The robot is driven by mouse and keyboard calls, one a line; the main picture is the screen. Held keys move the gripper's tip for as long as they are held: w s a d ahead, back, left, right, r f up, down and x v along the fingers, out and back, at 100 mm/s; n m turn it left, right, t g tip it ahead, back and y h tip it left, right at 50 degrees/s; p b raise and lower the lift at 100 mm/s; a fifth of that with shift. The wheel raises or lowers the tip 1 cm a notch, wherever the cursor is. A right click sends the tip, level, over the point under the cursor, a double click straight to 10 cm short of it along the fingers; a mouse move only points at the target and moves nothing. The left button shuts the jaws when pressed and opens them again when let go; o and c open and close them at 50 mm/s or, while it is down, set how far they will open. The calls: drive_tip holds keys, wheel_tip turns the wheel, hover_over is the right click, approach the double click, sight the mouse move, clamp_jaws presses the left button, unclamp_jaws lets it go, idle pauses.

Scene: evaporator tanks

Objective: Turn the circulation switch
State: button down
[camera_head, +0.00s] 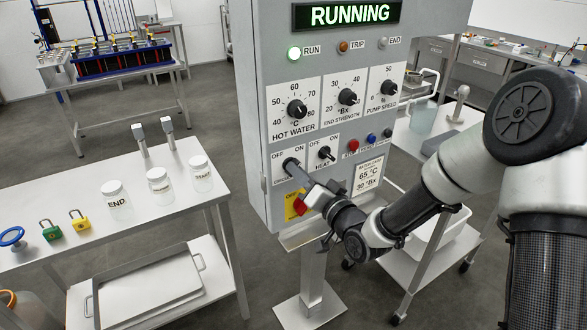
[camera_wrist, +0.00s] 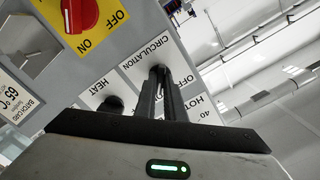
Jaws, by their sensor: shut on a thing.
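The circulation switch sits on the lower left of the grey control panel (camera_head: 259,120), on a white plate (camera_wrist: 137,69) marked OFF and ON. My gripper (camera_head: 291,166) reaches the panel at this switch. In the wrist view my gripper's two dark fingers (camera_wrist: 161,74) are close together at the middle of the circulation plate, shut on the switch knob. The fingers hide most of the knob, so I cannot tell which way it points.
The heat switch (camera_head: 326,153) is close on the right. A red rotary switch (camera_wrist: 82,12) on a yellow plate is below. Dials (camera_head: 297,109) are above. A steel table (camera_head: 150,215) with jars and padlocks stands left; a trolley (camera_head: 405,145) stands right.

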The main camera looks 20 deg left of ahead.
drive_tip(key=shift+n+b, duration=0.55)
drive_tip(key=shift+n, duration=0.25)
drive_tip(key=shift+f, duration=0.1)
drive_tip(key=n+b, duration=0.2)
drive_tip(key=shift+b, duration=0.3)
